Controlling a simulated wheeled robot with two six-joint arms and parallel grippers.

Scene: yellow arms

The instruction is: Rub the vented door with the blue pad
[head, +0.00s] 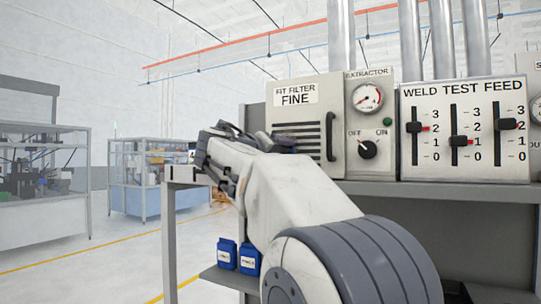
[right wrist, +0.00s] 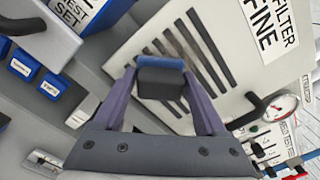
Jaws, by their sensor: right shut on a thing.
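The vented door (head: 318,95) is a pale cabinet panel labelled "FIT FILTER FINE", with dark slots and a black handle at its right. It fills much of the right wrist view (right wrist: 222,62), tilted. My right gripper (right wrist: 160,88) is shut on a dark block with a blue face, the blue pad (right wrist: 162,62). The pad overlaps the slots in that view; I cannot tell whether it touches the door. In the head view my right arm covers the door's lower left, and the pad cannot be made out. My left gripper is not in view.
Right of the door are the extractor gauge (head: 367,97), the knob (head: 367,149) and a slider panel (head: 464,130). Two blue containers (head: 226,253) (head: 248,259) stand on the lower shelf (head: 228,277). Open floor lies left, before glass-walled machines (head: 40,190).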

